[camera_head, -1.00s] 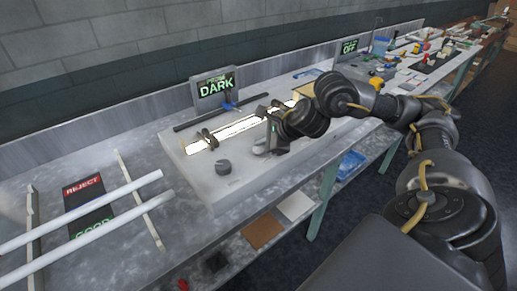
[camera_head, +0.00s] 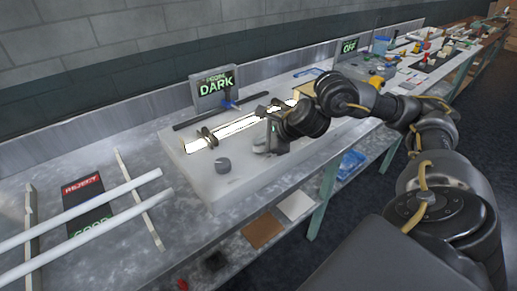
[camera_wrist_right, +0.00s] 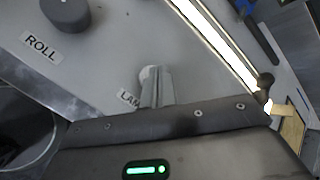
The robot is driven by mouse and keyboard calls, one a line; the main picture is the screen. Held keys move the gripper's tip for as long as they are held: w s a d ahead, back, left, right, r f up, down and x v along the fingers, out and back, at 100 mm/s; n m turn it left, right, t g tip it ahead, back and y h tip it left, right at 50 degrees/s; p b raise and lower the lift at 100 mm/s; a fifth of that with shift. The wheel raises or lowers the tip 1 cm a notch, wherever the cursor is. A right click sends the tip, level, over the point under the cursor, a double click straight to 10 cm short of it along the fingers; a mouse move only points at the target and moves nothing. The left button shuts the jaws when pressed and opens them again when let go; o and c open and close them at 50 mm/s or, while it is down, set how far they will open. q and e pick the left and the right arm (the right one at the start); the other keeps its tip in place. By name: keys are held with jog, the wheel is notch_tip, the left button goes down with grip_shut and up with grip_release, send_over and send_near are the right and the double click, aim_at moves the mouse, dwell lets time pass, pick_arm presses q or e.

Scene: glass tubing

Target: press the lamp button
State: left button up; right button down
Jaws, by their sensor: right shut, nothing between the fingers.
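My right gripper (camera_head: 264,148) is shut and empty, pointing down at the front part of a pale grey box top. In the right wrist view its closed fingertips (camera_wrist_right: 158,86) are over a light round lamp button (camera_wrist_right: 147,74), which they partly cover. I cannot tell whether they touch it or how far it is pressed. A partly hidden label beginning "LAM" (camera_wrist_right: 128,98) is beside it. In the head view the gripper hides the button. A bright white tube (camera_head: 236,126) lies on supports behind the gripper. My left gripper is not in view.
A dark knob (camera_head: 222,165) on the box has a "ROLL" label (camera_wrist_right: 39,47) beside it. A screen (camera_head: 214,88) reads "DARK" behind the tube; another (camera_head: 349,47) reads "OFF". Two white tubes (camera_head: 85,222) lie on a rack at left, near a REJECT/GOOD panel (camera_head: 82,187).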

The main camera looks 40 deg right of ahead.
aim_at(261, 149)
jog(key=shift+f+b, duration=0.3)
jog(key=shift+f, duration=0.15)
dwell(0.5)
jog(key=shift+r, duration=0.15)
jog(key=shift+r+p, duration=0.5)
jog(key=shift+r, duration=0.1)
notch_tip(261, 149, up, 6)
jog(key=p, duration=0.5)
dwell(0.3)
